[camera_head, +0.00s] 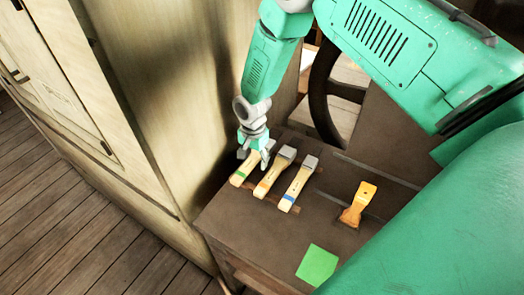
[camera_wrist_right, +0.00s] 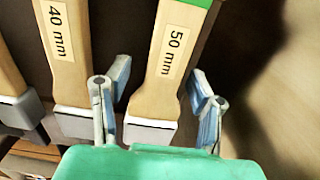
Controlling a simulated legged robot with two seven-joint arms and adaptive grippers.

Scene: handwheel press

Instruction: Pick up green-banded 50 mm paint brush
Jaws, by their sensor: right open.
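The green-banded 50 mm brush (camera_head: 243,171) lies on the brown bench top, leftmost in a row of three brushes in the head view. In the right wrist view its wooden handle (camera_wrist_right: 172,75) carries a "50 mm" label, a green band at the top and a grey metal end at the bottom. My right gripper (camera_head: 255,151) is over its far end, pointing down. In the wrist view its open fingers (camera_wrist_right: 158,98) stand one on each side of the brush, with visible gaps. My left gripper is not in view.
A 40 mm brush (camera_wrist_right: 68,60) lies close beside the left finger. A blue-banded brush (camera_head: 298,184) is at the row's right. An orange tool (camera_head: 358,205) and a green square (camera_head: 318,265) lie further right. A tall pale cabinet wall (camera_head: 165,120) stands close on the left.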

